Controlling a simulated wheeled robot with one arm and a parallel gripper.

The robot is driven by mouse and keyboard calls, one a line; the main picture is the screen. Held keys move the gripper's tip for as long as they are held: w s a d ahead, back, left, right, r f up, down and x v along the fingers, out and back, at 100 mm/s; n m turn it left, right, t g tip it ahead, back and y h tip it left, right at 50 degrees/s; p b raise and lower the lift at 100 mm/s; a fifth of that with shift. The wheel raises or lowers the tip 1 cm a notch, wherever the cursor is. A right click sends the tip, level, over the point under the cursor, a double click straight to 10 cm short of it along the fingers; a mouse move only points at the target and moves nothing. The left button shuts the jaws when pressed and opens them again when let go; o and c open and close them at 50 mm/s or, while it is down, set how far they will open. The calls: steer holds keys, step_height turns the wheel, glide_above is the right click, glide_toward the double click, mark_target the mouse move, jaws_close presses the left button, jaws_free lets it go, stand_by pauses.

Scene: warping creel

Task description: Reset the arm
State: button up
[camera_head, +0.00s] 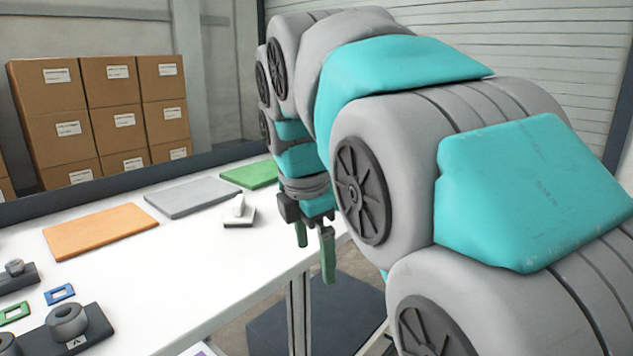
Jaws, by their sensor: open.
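My arm, grey and teal, fills the right half of the head view and is bent so that its end hangs down. My gripper (315,250) points downward with its two green fingers apart. It is empty and hangs by the right edge of the white table (200,262). Nothing is touching the fingers that I can see. Part of the table's far right side is hidden behind the arm.
On the table lie an orange mat (100,231), a grey mat (193,196), a green mat (250,174) and a small white-topped piece (239,212). Dark fixtures (70,325) and small blue (60,294) and green (14,313) frames sit front left. Stacked cartons (100,115) stand behind.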

steer(key=s+d+f+m+g, duration=0.1)
steer(key=s+d+f+m, duration=0.4)
steer(key=s+f+m, duration=0.2)
steer(key=s+d+f+m+g, duration=0.1)
steer(key=s+d+f+m, duration=0.4)
steer(key=s+f+m, duration=0.3)
steer(key=s+d+f+m+g+y, duration=0.1)
steer(key=s+d+f+m, duration=0.4)
steer(key=s, duration=0.6)
step_height(320, 180, down, 2)
steer(key=m+g, duration=0.1)
steer(key=m, duration=0.2)
steer(key=shift+s+d+f, duration=0.2)
steer(key=shift+s+f, duration=0.05)
steer(key=shift+s, duration=0.05)
